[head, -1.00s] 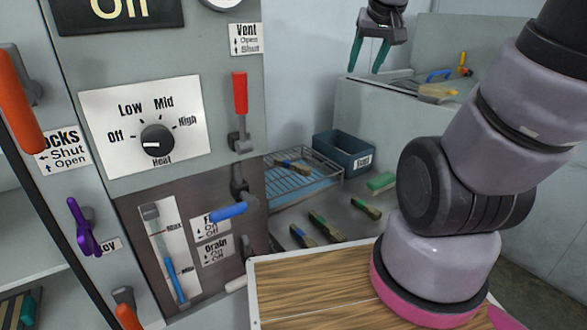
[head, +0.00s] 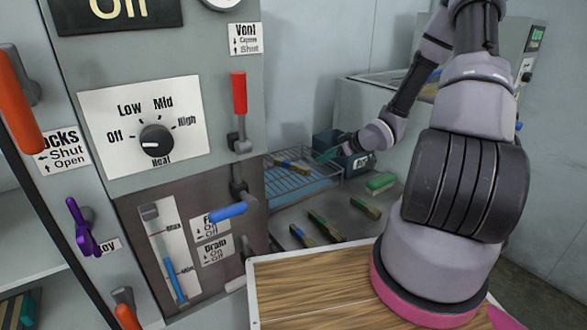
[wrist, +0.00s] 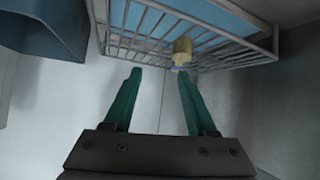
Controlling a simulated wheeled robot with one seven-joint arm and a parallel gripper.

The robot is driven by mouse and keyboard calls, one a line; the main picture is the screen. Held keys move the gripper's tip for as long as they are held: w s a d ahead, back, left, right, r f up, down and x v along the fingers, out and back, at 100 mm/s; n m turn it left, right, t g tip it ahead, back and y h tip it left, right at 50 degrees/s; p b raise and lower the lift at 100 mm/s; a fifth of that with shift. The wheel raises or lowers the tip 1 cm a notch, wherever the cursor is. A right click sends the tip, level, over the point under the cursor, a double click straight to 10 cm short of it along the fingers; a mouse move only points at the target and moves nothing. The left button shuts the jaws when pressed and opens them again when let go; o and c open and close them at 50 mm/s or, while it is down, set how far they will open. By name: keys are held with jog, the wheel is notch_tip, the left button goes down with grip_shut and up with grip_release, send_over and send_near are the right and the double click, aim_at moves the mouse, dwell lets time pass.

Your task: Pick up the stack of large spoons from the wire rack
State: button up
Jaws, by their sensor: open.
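The wire rack (head: 298,182) stands beside the machine and over a blue surface. A small tan wooden bundle, likely the spoon stack (head: 290,165), lies on it. In the wrist view, a pale wooden end (wrist: 183,46) with a little blue below it shows at the rack's bars, just beyond the right fingertip. I cannot tell whether the right finger touches the stack.
A dark blue-grey bin (head: 358,160) stands right behind the rack and also shows in the wrist view (wrist: 45,28). Several wooden bundles (head: 325,227) and a green-topped block (head: 380,183) lie on the grey counter. The machine's blue lever (head: 228,212) juts out left of the rack.

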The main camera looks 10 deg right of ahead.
aim_at(295, 165)
jog(key=a+f+y, duration=0.1)
jog(key=a+f+t+y, duration=0.1)
jog(key=shift+s+a+n+y, duration=0.3)
jog(key=shift+s+a, duration=0.05)
jog(key=shift+w+a+f, duration=0.1)
jog(key=shift+a, duration=0.15)
jog(key=x, duration=1)
jog(key=shift+w+a, duration=0.1)
jog(key=shift+a, duration=0.15)
grip_shut()
